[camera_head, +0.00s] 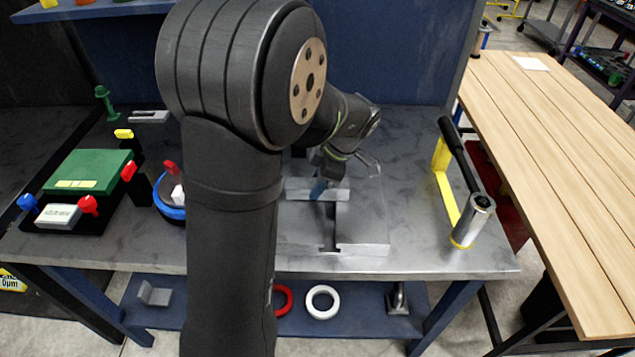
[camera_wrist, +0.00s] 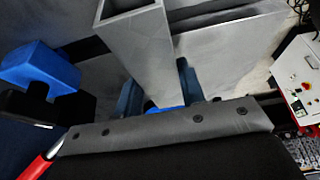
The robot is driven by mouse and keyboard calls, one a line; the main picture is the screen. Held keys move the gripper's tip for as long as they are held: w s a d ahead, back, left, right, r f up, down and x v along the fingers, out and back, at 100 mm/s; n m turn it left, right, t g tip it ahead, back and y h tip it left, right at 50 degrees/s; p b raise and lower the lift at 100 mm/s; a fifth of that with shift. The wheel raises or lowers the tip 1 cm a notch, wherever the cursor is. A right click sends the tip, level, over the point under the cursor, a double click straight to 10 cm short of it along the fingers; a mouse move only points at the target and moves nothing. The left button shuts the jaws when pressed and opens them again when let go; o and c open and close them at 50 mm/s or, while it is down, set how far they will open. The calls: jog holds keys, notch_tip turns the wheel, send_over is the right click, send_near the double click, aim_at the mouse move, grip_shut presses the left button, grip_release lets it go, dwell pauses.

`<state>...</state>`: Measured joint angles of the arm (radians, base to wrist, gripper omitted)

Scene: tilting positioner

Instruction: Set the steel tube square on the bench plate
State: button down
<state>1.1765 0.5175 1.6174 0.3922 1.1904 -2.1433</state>
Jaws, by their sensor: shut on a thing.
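The steel tube (camera_head: 336,194) is grey, square in section and hollow. My gripper (camera_head: 320,186) is shut on it, with a blue finger showing against its side. In the wrist view the open end of the tube (camera_wrist: 140,32) points toward the top left, and its body passes between the blue fingers of my gripper (camera_wrist: 158,98). The grey bench plate (camera_head: 365,225), with a dark slot, lies under and in front of the tube in the head view. I cannot tell whether the tube touches the plate.
A steel cylinder (camera_head: 473,222) with a black handle and yellow bracket stands right of the plate. A green box (camera_head: 90,170) and a blue ring (camera_head: 168,205) are at the left. A white ring (camera_head: 322,302) lies on the lower shelf. Bare bench lies between plate and cylinder.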

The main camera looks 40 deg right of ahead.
aim_at(312, 183)
jog(key=c, duration=0.9)
grip_release()
jog(key=shift+f, duration=0.1)
jog(key=v, duration=1.2)
jog(key=x, duration=1.2)
jog(key=shift+a+f, duration=0.1)
jog(key=shift+f, duration=0.05)
notch_tip(312, 183, up, 3)
jog(key=shift+f, duration=0.15)
jog(key=shift+r, duration=0.5)
